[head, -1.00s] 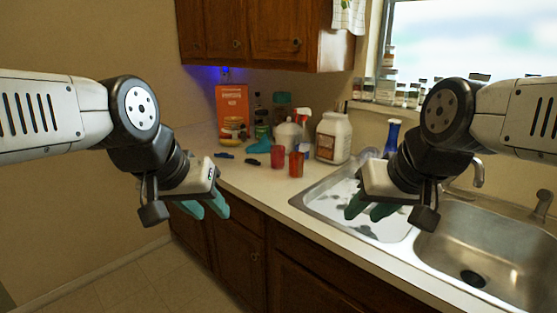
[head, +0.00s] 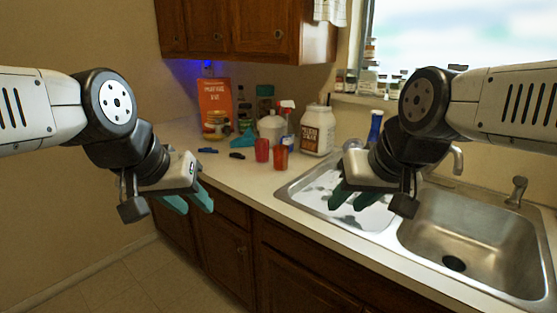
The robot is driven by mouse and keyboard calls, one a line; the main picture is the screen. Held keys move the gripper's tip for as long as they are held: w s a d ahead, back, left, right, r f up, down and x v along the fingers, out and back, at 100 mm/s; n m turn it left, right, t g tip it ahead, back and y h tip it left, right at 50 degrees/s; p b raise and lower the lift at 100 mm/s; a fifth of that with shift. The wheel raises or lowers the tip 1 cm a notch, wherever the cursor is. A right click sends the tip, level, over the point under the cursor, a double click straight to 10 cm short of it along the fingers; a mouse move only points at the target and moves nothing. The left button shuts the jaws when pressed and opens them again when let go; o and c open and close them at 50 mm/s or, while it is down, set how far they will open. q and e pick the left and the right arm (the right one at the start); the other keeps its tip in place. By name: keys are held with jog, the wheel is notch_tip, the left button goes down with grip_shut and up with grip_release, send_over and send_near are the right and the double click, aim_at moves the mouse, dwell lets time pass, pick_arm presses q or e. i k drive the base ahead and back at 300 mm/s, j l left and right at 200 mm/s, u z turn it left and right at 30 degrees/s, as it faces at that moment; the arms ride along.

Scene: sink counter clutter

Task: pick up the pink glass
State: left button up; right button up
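The pinkish-red glass (head: 262,150) stands upright on the counter, just left of an orange-red glass (head: 281,157). The two look close together; I cannot tell if they touch. My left gripper (head: 188,205) is open and empty, in front of the counter edge, left of and nearer than the glasses. My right gripper (head: 353,201) is open and empty, over the left sink basin, to the right of the glasses. Neither gripper touches a glass.
Dark small items (head: 237,155) lie left of the glasses. The double sink (head: 470,235) is at right. The counter front (head: 240,180) is clear.

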aim_at(262, 145)
jog(key=z, duration=0.35)
jog(key=i+j+z, duration=0.2)
jog(key=j+z, duration=0.2)
jog(key=i+j+z, duration=0.2)
jog(key=j+z, duration=0.2)
jog(key=i+j, duration=0.15)
jog(key=j, duration=0.35)
jog(key=i+j+z, duration=0.1)
jog(key=j, duration=0.4)
jog(key=i+j+z, duration=0.1)
jog(key=j, duration=0.4)
jog(key=i+j, duration=0.15)
jog(key=j, duration=0.35)
